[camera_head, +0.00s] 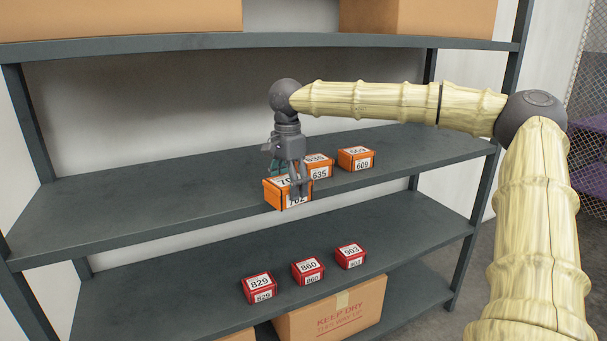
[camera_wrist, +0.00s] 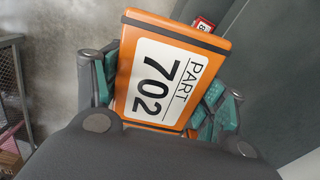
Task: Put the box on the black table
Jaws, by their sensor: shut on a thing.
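An orange box labelled 702 (camera_head: 275,194) is at the front edge of the middle shelf in the head view. My gripper (camera_head: 287,181) is above it and shut on it, with one finger down its front side. In the wrist view the orange box, marked PART 702 (camera_wrist: 172,75), sits between the teal-padded fingers of my gripper (camera_wrist: 160,95). I cannot tell whether the box touches the shelf or is slightly lifted. No black table is clearly in view.
Orange boxes 635 (camera_head: 320,172) and 609 (camera_head: 360,164) stand right of the held box on the grey shelf (camera_head: 130,207). Red boxes 829 (camera_head: 259,285), 860 (camera_head: 308,268) and 903 (camera_head: 351,253) are below. A cardboard carton (camera_head: 330,312) sits lowest. The shelf's left part is clear.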

